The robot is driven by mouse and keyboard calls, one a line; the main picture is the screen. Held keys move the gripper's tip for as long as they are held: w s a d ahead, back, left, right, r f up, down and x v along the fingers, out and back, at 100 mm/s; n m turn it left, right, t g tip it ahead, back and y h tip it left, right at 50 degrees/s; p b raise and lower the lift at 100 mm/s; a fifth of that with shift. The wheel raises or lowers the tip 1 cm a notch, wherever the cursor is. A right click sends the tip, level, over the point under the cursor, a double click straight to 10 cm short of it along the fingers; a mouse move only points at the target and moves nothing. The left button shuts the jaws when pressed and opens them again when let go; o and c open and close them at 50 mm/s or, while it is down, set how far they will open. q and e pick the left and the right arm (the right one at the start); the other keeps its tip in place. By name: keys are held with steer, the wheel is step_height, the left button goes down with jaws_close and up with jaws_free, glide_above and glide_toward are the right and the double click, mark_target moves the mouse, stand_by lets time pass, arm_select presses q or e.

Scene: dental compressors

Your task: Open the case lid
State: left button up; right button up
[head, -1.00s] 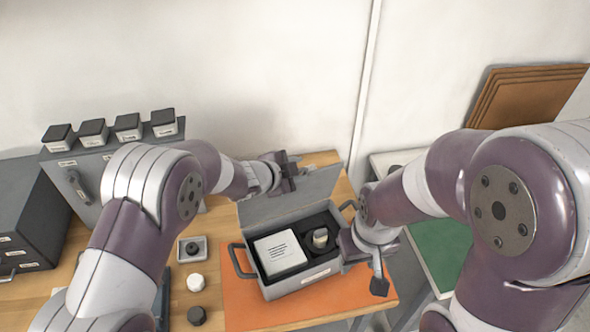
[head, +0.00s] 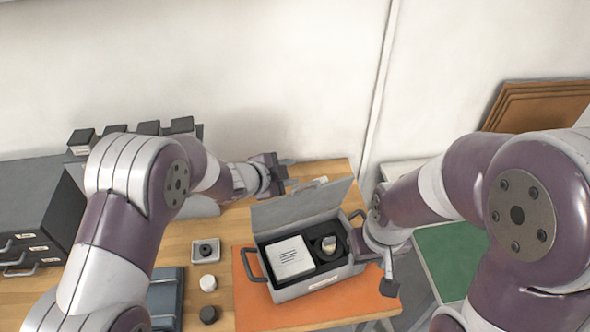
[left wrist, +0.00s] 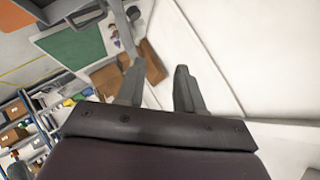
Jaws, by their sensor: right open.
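The grey case (head: 316,280) sits on the orange mat with its lid (head: 302,206) standing open at the back, tilted up from the hinge side. Inside are a white box with printed lines (head: 290,257) and a round light-topped piece (head: 329,244) in a dark insert. My left gripper (head: 284,173) is behind and left of the lid, above the table's back part. In the left wrist view its two fingers (left wrist: 158,88) are apart with nothing between them. My right gripper (head: 388,272) is open and empty at the case's right side, close to its right handle.
The orange mat (head: 255,312) lies under the case. A small square tray (head: 206,251), a white knob (head: 208,282) and a black knob (head: 208,315) stand to the left. A grey drawer cabinet (head: 35,215) is far left. A green-topped table (head: 448,260) is right.

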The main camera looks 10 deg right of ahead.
arm_select(q)
steer(key=s+a+r+p, duration=0.1)
steer(key=a+r+p, duration=0.3)
steer(key=a+r, duration=0.1)
steer(key=shift+p, duration=0.35)
steer(key=shift+s, duration=0.1)
steer(key=b+v, duration=0.3)
steer(key=v, duration=0.9)
steer(key=shift+s+r, duration=0.15)
steer(key=shift+r, duration=0.05)
steer(key=shift+a, duration=0.15)
steer(key=shift+a, duration=0.1)
